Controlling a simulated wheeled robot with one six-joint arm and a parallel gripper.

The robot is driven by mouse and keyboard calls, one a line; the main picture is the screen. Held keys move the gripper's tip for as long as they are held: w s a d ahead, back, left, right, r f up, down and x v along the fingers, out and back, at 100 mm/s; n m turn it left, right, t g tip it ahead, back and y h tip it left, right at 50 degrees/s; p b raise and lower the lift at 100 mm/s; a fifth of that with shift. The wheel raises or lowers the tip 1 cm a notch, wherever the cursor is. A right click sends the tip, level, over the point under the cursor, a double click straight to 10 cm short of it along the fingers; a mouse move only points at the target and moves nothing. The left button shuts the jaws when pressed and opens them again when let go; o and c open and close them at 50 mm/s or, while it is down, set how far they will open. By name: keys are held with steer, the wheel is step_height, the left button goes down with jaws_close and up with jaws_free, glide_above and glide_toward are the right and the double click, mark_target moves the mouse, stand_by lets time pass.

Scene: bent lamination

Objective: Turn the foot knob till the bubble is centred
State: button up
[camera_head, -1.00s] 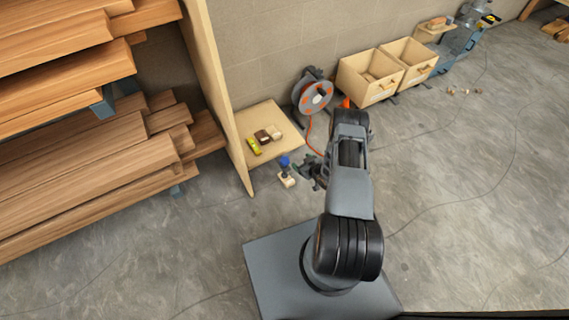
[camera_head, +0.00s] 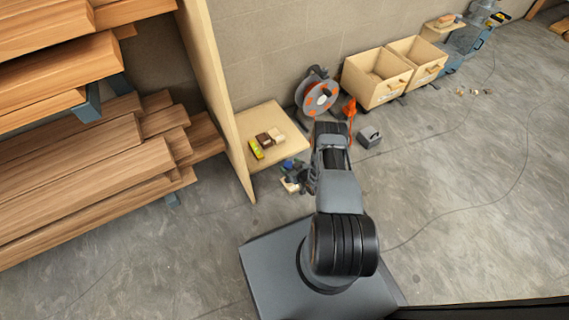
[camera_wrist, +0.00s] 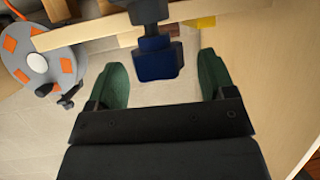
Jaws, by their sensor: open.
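The foot knob (camera_wrist: 155,62) is dark blue, on a grey stem, and shows in the wrist view between and just beyond my two green fingers. In the head view the blue knob (camera_head: 287,164) sits low at the front of a wooden shelf board, partly covered by my gripper (camera_head: 300,176). In the wrist view my gripper (camera_wrist: 163,72) is open, one finger on each side of the knob, with gaps showing on both sides. A small yellow item (camera_head: 256,149) lies on the board; I cannot make out a bubble.
The wooden board (camera_head: 246,125) carries small brown and pale blocks (camera_head: 268,138). A tall wooden panel (camera_head: 215,95) stands close on the left, beside stacked planks (camera_head: 90,165). A cable reel (camera_head: 319,97), a grey box (camera_head: 369,137) and wooden bins (camera_head: 372,78) stand to the right.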

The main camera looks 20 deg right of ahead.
steer(key=shift+x, duration=0.85)
steer(key=shift+b, duration=0.3)
steer(key=c, duration=0.9)
